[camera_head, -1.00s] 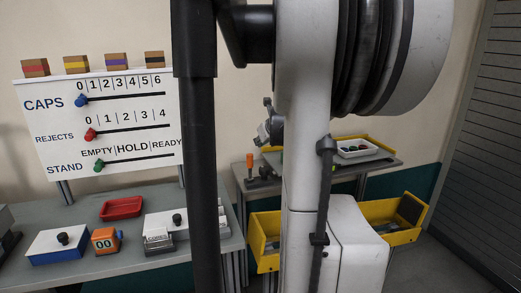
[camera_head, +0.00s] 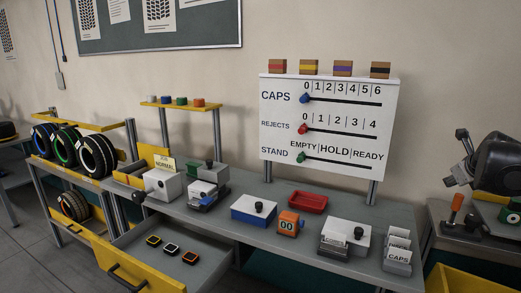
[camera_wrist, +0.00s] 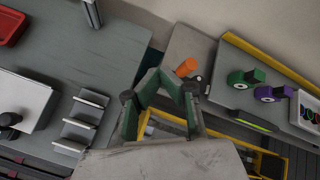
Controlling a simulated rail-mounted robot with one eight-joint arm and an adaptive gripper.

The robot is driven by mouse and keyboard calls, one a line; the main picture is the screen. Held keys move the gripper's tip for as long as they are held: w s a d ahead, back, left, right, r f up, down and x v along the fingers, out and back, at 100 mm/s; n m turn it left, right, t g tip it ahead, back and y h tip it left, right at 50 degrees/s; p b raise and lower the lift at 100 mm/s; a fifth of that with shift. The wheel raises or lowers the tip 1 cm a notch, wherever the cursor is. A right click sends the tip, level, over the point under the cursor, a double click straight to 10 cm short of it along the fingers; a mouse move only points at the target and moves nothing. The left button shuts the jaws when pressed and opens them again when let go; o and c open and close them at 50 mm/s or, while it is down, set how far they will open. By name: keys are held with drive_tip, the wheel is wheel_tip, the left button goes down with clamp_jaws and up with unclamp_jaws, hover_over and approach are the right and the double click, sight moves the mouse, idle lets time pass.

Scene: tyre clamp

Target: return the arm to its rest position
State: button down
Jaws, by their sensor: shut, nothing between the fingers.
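My gripper (camera_wrist: 160,76) shows in the wrist view with its two green-grey fingers bowed outward and closing together at the tips. Nothing shows between them. It hangs above the gap between the grey bench on the left and the side table on the right. An orange handle (camera_wrist: 186,67) lies just beyond the fingertips in that view, apart from them as far as I can tell. In the head view, a dark part at the right edge looks like the end of my arm, partly cut off by the frame.
The bench (camera_head: 400,215) carries a red tray (camera_head: 308,202), an orange counter (camera_head: 288,224) and a card rack (camera_head: 397,252). A board (camera_head: 330,150) with sliders stands behind. A drawer (camera_head: 150,262) is open at front left. The side table holds green and purple pieces (camera_wrist: 265,94).

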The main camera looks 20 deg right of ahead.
drive_tip(key=w+a+f+n+t+y+b, duration=0.1)
drive_tip(key=w+a+n+b, duration=0.35)
drive_tip(key=a+n, duration=0.75)
drive_tip(key=w+a+f+n+y+b, duration=0.1)
drive_tip(key=w+a+n+b, duration=0.35)
drive_tip(key=a, duration=1.25)
drive_tip(key=s+a+f+n+g+y+p, duration=0.1)
drive_tip(key=s+a+f+n+y+p, duration=0.1)
drive_tip(key=s+a+n+p, duration=0.4)
drive_tip(key=s+a+f+n+g+y+p, duration=0.1)
drive_tip(key=s+a+n+p, duration=0.5)
drive_tip(key=s+a+n, duration=0.7)
drive_tip(key=a+f+n+y, duration=0.1)
drive_tip(key=a+n, duration=0.1)
drive_tip(key=a, duration=0.3)
drive_tip(key=shift+s+a+p, duration=0.15)
drive_tip(key=shift+a+p, duration=0.1)
drive_tip(key=shift+p, duration=0.15)
